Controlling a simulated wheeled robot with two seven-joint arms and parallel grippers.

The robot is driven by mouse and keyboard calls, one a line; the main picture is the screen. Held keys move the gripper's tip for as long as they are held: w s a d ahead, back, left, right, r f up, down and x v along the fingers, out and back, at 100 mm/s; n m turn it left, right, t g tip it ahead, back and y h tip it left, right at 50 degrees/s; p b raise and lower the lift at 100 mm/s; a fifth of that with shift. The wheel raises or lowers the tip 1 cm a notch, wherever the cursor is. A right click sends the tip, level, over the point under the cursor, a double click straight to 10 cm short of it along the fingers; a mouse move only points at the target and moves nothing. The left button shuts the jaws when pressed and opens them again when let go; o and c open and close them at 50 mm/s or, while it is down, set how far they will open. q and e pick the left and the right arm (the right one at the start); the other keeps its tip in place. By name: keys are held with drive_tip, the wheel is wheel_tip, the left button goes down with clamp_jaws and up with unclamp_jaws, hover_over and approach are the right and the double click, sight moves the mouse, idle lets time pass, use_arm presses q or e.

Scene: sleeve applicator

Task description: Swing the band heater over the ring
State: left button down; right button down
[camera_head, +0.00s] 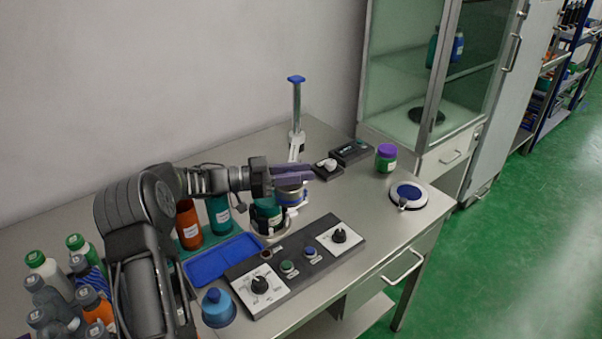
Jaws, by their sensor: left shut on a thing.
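My left gripper (297,173) reaches in from the left, its purple fingers shut at the band heater. A dark teal bottle (266,213) stands just left of and below the heater, on a round metal base (271,231). The ring cannot be made out clearly at the bottle. The heater appears beside the bottle's top, to its right. My right gripper is not in view.
A control panel (297,262) with knobs and buttons lies in front. Several bottles (60,285) crowd the left. A purple-lidded jar (386,158) and a round disc device (408,195) are at right.

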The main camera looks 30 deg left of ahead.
use_arm(q)
drive_tip(key=c, duration=1.2)
unclamp_jaws()
wheel_tip(320, 180, up, 10)
drive_tip(key=shift+f+b, duration=0.1)
drive_tip(key=shift+b, duration=0.3)
drive_tip(key=shift+c, duration=0.3)
